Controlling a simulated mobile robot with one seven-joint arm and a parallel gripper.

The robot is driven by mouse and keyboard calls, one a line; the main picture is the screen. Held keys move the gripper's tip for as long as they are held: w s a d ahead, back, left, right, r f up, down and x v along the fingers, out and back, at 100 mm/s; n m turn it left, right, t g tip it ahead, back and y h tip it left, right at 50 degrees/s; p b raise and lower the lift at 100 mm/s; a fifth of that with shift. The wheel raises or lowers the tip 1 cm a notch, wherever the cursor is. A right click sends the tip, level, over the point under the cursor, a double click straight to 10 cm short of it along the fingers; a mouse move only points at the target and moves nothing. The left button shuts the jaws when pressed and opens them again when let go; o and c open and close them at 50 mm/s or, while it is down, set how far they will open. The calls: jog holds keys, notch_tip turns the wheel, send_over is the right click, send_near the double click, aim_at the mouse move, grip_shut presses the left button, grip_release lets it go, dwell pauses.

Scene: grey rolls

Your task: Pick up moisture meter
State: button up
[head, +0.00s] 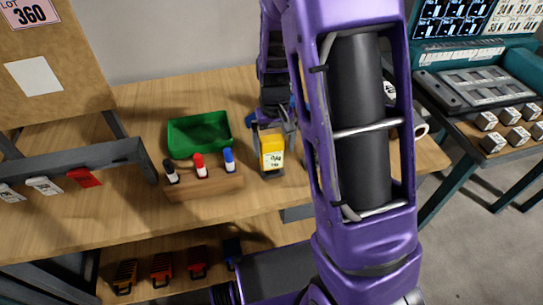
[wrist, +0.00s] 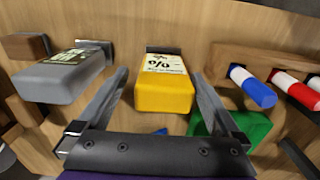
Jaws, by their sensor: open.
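The moisture meter looks to be the yellow block-shaped device (head: 271,152) with a white label, on the wooden table. In the wrist view the yellow device (wrist: 163,93) shows a "%" sign on its label and a dark end. My gripper (wrist: 161,82) is open, with one finger on each side of the yellow device. I cannot tell whether either finger touches it. In the head view my gripper (head: 274,130) is at the device's far end, and my arm hides the table to its right.
A grey labelled device (wrist: 65,77) lies close beside the left finger in the wrist view. A wooden holder (head: 203,186) with black, red and blue markers stands left of the yellow device. A green tray (head: 200,134) is behind it.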

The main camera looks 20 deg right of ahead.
aim_at(272, 158)
jog(key=shift+w+a+f, duration=0.1)
jog(key=shift+w+f, duration=0.05)
jog(key=shift+f, duration=0.85)
jog(key=shift+w+a+f, duration=0.1)
jog(key=shift+w+f, duration=0.05)
jog(key=shift+f, duration=0.8)
jog(key=shift+w+a+f, duration=0.1)
jog(key=shift+w+f, duration=0.05)
jog(key=shift+f, duration=0.85)
jog(key=shift+r, duration=0.1)
jog(key=c, duration=1.6)
